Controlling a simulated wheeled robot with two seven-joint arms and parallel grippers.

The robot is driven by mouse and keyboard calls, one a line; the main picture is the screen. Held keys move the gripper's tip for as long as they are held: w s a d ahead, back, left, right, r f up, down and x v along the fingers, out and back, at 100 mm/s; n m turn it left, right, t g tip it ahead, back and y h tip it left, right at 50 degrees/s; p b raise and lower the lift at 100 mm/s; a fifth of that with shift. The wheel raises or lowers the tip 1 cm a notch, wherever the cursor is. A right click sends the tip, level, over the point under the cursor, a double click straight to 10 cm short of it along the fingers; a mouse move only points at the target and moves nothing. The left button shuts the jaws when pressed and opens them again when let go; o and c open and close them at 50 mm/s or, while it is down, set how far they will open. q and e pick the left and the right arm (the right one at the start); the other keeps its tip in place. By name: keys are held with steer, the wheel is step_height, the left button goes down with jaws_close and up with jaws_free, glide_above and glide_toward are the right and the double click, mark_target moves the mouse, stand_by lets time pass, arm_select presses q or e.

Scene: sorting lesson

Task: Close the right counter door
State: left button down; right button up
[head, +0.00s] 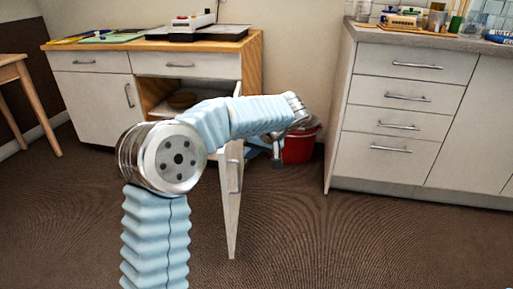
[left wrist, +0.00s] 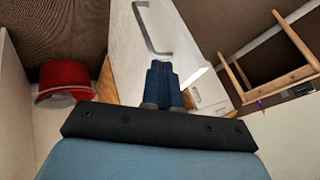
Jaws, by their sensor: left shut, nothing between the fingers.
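The right counter door (head: 231,205) stands swung open from the wooden counter (head: 188,65) at the left in the head view, seen nearly edge-on. Its handle (head: 236,176) is on the face turned to the right. My left arm crosses in front of the counter and hides the door's upper part. My left gripper (head: 277,161) is to the right of the door, on its handle side. In the left wrist view the dark blue fingers (left wrist: 162,85) are shut and empty, in front of the white door panel (left wrist: 130,50) and its handle (left wrist: 152,32). I cannot tell whether they touch it.
A red bucket (head: 298,148) stands on the floor behind my left gripper. A drawer cabinet (head: 390,130) is at the right. A wooden table (head: 14,75) stands at the far left. The floor in front is clear.

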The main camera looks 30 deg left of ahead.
mark_target(225, 162)
arm_select(q)
steer(key=shift+s+a+f, duration=0.25)
steer(key=shift+a+f, duration=0.1)
steer(key=shift+a, duration=0.5)
steer(key=shift+s+a+f, duration=0.2)
steer(key=shift+a+f, duration=0.2)
steer(key=shift+a, duration=0.5)
steer(key=shift+s+a+f, duration=0.25)
steer(key=shift+a+f, duration=0.1)
steer(key=shift+a, duration=0.5)
steer(key=shift+a, duration=0.1)
